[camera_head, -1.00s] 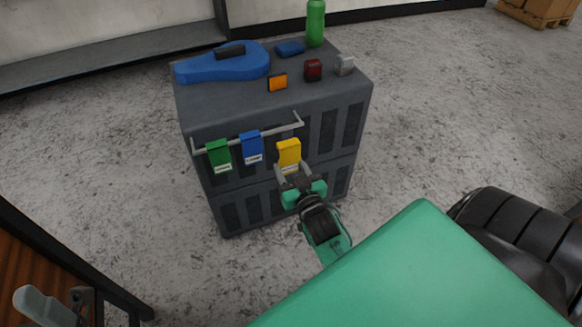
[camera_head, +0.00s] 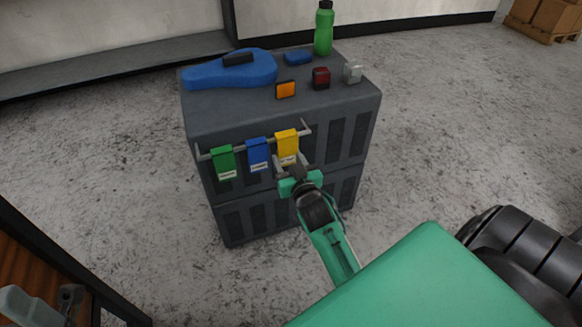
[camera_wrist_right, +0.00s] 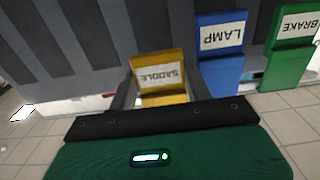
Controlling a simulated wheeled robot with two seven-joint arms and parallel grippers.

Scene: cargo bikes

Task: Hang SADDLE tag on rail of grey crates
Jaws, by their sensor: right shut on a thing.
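The yellow SADDLE tag (camera_head: 287,141) is upright at the right part of the rail (camera_head: 235,149) on the front of the grey crates (camera_head: 240,215). Its top overlaps the rail line; I cannot tell whether it bears on the rail. My right gripper (camera_head: 287,160) is shut on the tag's lower part. In the right wrist view the SADDLE tag (camera_wrist_right: 159,72) sits between the fingers, its label upside down. A blue LAMP tag (camera_head: 257,152) and a green BRAKE tag (camera_head: 223,161) hang on the rail to its left.
On the crate top are a blue case (camera_head: 225,72), green bottle (camera_head: 324,30), blue item (camera_head: 298,57), orange reflector (camera_head: 285,90), red light (camera_head: 321,78) and grey light (camera_head: 352,72). Floor right of the crates is clear. A dark-framed wooden box (camera_head: 40,270) stands lower left.

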